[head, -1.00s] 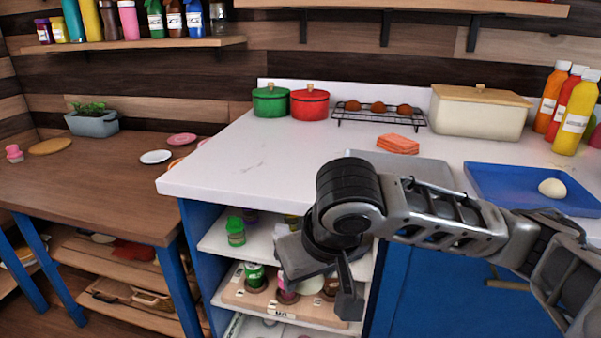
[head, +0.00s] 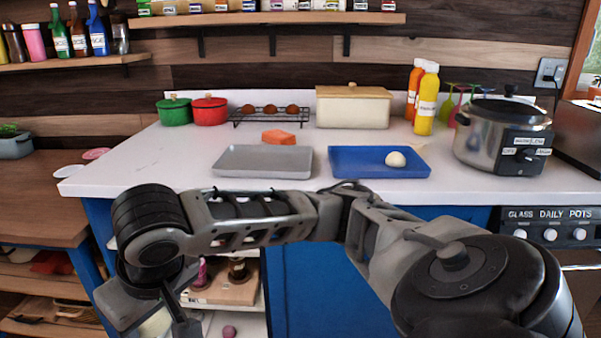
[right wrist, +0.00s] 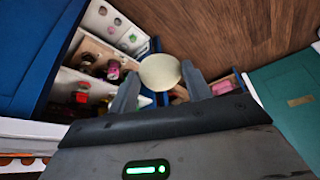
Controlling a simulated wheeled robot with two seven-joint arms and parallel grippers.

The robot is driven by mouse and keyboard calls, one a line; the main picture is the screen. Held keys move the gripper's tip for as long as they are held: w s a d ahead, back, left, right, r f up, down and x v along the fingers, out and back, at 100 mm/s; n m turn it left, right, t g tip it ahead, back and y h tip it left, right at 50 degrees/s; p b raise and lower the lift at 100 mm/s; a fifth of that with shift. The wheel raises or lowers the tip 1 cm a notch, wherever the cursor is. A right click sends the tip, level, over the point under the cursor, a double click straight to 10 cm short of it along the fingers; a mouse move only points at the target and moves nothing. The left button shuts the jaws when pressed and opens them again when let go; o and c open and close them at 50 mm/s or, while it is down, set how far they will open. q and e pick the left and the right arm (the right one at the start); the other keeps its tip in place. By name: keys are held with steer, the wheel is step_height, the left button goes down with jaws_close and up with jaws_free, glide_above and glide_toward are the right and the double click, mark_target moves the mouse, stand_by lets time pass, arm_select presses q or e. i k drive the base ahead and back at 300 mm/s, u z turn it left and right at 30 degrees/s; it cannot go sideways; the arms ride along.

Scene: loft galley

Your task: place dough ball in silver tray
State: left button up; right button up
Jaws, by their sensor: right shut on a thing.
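The silver tray (head: 262,161) lies flat and empty on the white counter, in the middle of the head view. A pale dough ball (head: 396,159) sits on the blue tray (head: 345,172) to its right. My right gripper (right wrist: 168,90) is shut on another pale dough ball (right wrist: 160,72), which shows between its fingers in the right wrist view. In the head view my right arm reaches across the front to the lower left, with its gripper low in front of the open shelves, away from the silver tray. My left gripper is not in view.
An orange sponge-like block (head: 279,137) lies behind the silver tray. Behind are a wire rack (head: 240,121), red pot (head: 209,111), green pot (head: 174,112) and cream bin (head: 352,108). A cooker (head: 500,135) stands right.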

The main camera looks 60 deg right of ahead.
mark_target(244, 163)
steer(key=z, duration=0.95)
